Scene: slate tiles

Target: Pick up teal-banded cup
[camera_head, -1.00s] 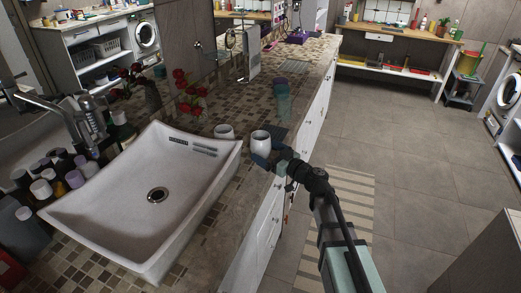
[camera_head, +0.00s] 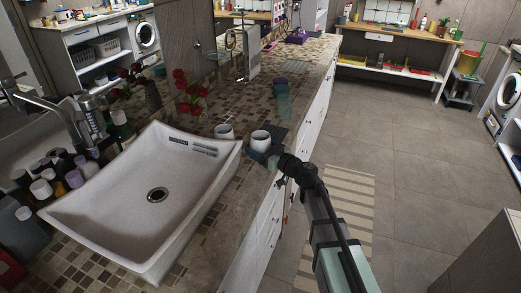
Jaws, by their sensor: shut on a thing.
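Two pale cups show near the counter's front edge, right of the sink. My gripper (camera_head: 263,156) is shut on the right-hand cup (camera_head: 260,140), low on its near side. That cup is upright, and its lower part is hidden by my fingers. The other cup (camera_head: 224,132) stands upright a little to the left, apart from my gripper. I cannot make out a teal band on either cup at this size. I cannot tell for sure whether the held cup is clear of the counter.
A white sink (camera_head: 195,190) stands close on the left. Behind the held cup lie a dark flat piece (camera_head: 278,133) and a translucent teal item (camera_head: 283,103). Red flowers (camera_head: 187,92) stand at the wall. Bottles and jars (camera_head: 73,179) crowd the far left.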

